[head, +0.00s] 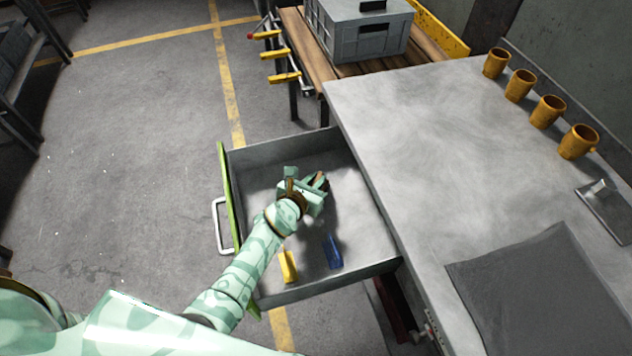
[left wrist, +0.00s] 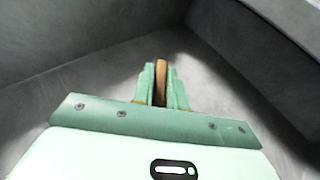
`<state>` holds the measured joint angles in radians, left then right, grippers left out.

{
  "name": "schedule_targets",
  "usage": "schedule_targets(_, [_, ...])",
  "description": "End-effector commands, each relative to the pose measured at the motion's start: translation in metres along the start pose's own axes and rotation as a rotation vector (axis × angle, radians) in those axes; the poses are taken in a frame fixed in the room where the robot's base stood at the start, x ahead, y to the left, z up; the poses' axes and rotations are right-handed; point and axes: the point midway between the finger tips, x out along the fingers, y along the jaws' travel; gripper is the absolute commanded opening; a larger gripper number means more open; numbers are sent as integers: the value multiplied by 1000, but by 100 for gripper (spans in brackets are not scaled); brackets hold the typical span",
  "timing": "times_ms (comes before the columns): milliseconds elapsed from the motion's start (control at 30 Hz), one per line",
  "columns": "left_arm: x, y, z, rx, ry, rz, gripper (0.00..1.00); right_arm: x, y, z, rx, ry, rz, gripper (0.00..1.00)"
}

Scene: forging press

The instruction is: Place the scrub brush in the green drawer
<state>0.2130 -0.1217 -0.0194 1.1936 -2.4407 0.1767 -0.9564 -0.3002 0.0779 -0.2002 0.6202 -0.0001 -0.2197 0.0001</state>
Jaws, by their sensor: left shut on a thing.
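The green drawer (head: 229,190) is pulled out from the grey workbench, with its green front and metal handle at the left. My left gripper (head: 316,184) is inside the drawer's outline, over its far part. In the left wrist view, the left gripper (left wrist: 162,85) is shut on a narrow brown wooden piece, which I take to be the scrub brush (left wrist: 161,78). Most of the brush is hidden by the fingers. I cannot tell whether it touches the drawer floor. My right gripper is not in view.
A yellow object (head: 288,267) and a blue object (head: 332,251) lie in the drawer's near part. Several orange mugs (head: 547,111) stand along the back of the workbench (head: 420,120). A grey mat (head: 530,290) lies on its near part. A grey crate (head: 362,30) sits on a wooden table.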

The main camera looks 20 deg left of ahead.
Motion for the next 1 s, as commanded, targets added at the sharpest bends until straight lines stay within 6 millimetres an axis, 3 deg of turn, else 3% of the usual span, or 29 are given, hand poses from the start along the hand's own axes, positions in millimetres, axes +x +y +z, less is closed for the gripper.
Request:
schedule_targets(200, [1, 0, -2, 0, -1, 0, 0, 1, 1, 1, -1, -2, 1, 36])
schedule_targets(233, [1, 0, -2, 0, -1, 0, 20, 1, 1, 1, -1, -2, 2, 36])
schedule_targets(300, [0, 0, -1, 0, -1, 0, 36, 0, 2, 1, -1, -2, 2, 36])
schedule_targets(667, [-5, 0, 4, 1, -1, 1, 36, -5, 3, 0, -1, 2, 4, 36])
schedule_targets(1000, [-80, 0, 7, 2, -3, 1, 36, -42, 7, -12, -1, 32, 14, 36])
